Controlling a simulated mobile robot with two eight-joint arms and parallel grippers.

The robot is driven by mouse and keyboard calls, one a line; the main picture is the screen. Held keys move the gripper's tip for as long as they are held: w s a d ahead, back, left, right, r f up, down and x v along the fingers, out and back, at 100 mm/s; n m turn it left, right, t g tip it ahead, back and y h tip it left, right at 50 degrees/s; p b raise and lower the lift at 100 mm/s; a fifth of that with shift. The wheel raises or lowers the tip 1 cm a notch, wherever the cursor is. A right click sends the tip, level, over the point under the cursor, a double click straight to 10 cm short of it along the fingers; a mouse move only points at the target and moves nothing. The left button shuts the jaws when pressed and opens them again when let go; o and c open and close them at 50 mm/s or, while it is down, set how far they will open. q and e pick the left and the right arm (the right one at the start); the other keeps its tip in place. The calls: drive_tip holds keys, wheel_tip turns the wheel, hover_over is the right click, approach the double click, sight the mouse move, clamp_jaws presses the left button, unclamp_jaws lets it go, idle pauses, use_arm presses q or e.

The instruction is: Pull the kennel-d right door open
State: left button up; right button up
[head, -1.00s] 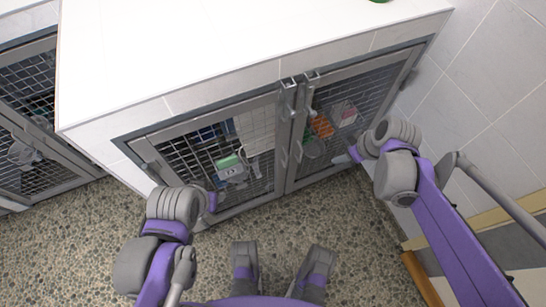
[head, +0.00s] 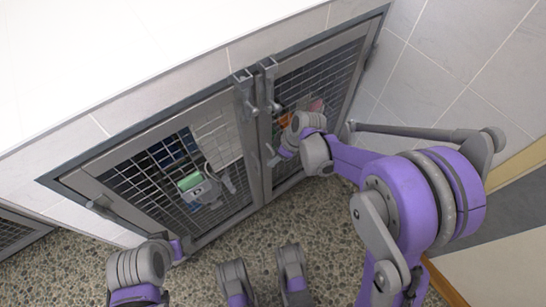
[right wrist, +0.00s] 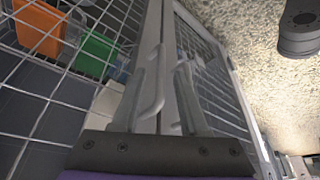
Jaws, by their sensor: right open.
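The right door (head: 318,82) of the kennel is a grey-framed wire mesh panel, and it looks closed against the left door (head: 165,165). A curved grey bar handle (right wrist: 153,98) stands on its frame in the right wrist view. My right gripper (head: 277,156) is at the right door's inner edge, near the handle. In the right wrist view my right gripper (right wrist: 166,68) is open, with its fingers on either side of the handle and not closed on it. My left arm is low at the left in the head view; its fingers are hidden.
Grey latches (head: 256,88) sit at the top where the doors meet. Orange (right wrist: 38,25) and green (right wrist: 92,52) items lie behind the mesh. A white counter (head: 110,50) is above. A tiled wall (head: 440,60) stands close on the right. Pebbled floor (head: 325,240) lies in front.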

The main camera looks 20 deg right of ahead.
drive_tip(key=shift+w+a+f, duration=0.1)
drive_tip(key=shift+a+f, duration=0.1)
drive_tip(key=shift+f, duration=0.3)
clamp_jaws()
idle(1.2)
